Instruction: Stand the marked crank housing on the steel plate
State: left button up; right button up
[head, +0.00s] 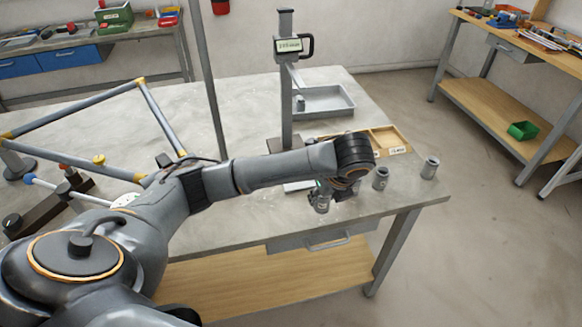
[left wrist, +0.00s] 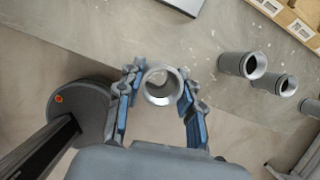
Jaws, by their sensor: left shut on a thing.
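My left gripper (head: 327,193) is low over the near right part of the bench, shut on a grey crank housing (head: 321,205). In the left wrist view the held housing (left wrist: 160,97) sits between the two blue-sided fingers of the left gripper (left wrist: 161,85), its round open bore facing the camera. I cannot make out a mark on it. The steel plate (head: 297,186) shows as a pale strip behind the gripper at the gauge stand's foot, mostly hidden by my arm. A plate edge (left wrist: 186,4) shows at the top of the left wrist view. My right gripper is not in view.
A gauge stand (head: 286,90), a grey tray (head: 325,101) and a wooden box (head: 391,139) stand behind. A tube frame (head: 75,110) is at left.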

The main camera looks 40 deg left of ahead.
pick_arm(q)
jog(key=w+a, duration=0.2)
jog(key=a, duration=0.2)
jog(key=w+a+p, duration=0.1)
jog(key=w+a, duration=0.2)
jog(key=a, duration=0.1)
jog(key=w+a+p, duration=0.1)
jog(key=w+a, duration=0.2)
jog(key=a, duration=0.1)
jog(key=shift+r, duration=0.1)
jog(key=shift+w+a, duration=0.35)
jog(key=shift+a, duration=0.2)
notch_tip(320, 180, down, 3)
jog(key=shift+a+f+p, duration=0.1)
jog(key=shift+a+p, duration=0.05)
jog(key=shift+p, duration=0.35)
jog(key=shift+f, duration=0.25)
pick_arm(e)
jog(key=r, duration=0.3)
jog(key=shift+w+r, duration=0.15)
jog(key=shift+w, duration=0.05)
pick_arm(q)
jog(key=shift+f, duration=0.1)
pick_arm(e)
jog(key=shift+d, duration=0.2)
pick_arm(q)
jog(key=o, duration=1.2)
jog(key=shift+o, duration=0.2)
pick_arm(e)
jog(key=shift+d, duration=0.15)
